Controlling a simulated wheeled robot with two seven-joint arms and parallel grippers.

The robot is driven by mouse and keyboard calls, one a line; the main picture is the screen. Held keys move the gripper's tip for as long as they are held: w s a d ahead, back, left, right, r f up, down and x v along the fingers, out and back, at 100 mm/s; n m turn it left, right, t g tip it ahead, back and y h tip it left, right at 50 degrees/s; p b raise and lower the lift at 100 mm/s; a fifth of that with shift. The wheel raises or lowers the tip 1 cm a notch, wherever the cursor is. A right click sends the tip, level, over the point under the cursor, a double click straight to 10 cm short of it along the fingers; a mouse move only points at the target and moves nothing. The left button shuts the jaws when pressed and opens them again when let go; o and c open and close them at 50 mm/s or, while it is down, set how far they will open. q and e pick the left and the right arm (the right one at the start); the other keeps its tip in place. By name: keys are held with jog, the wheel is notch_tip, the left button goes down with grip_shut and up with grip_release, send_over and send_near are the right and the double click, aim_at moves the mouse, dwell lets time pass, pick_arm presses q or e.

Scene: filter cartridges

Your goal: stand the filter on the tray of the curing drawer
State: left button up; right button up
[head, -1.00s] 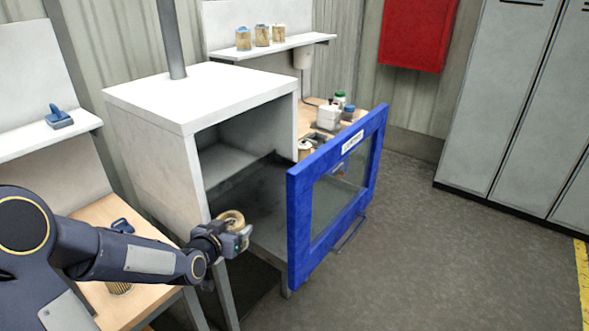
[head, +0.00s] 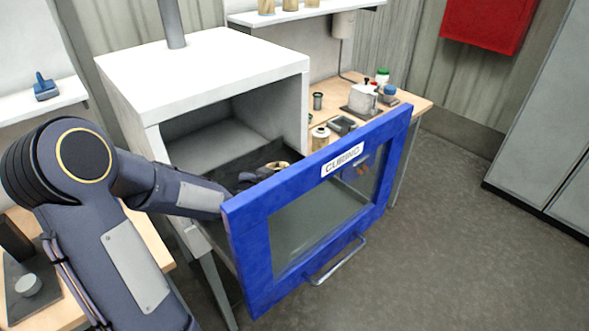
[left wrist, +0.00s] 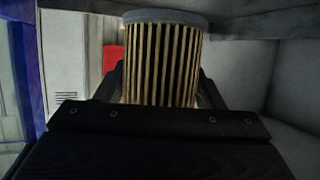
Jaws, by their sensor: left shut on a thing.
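The filter (left wrist: 162,62) is a pleated tan-and-black cylinder with a grey end cap, held in my left gripper. In the head view only its ring-shaped tan end (head: 278,165) shows above the blue front. My left gripper (head: 262,172) is shut on it, over the open curing drawer. The wrist view shows dark fingers on both sides of the filter. The curing drawer's blue front (head: 262,205) has a window and a "CURING" label. Its dark tray (head: 236,164) is mostly hidden behind the front and my arm; I cannot tell whether the filter touches it. My right gripper is out of view.
The white cabinet (head: 200,70) stands directly behind the drawer, with an open compartment. A bench (head: 413,103) at the back right carries a jar (head: 320,138) and other small items. A wall shelf (head: 305,12) is above. Open floor (head: 450,240) lies to the right.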

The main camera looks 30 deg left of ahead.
pick_arm(q)
jog(key=shift+f+b, duration=1.75)
jog(key=shift+f, duration=1.15)
jog(key=shift+b, duration=0.65)
jog(key=shift+f+b, duration=0.55)
jog(key=shift+b, duration=0.2)
jog(key=o, duration=1.1)
jog(key=shift+c, duration=0.2)
jog(key=shift+s, duration=0.1)
jog(key=v, duration=0.7)
jog(key=shift+s+r+p, duration=0.2)
jog(key=shift+s+p, duration=0.1)
jog(key=shift+s, duration=0.05)
jog(key=shift+a, duration=0.1)
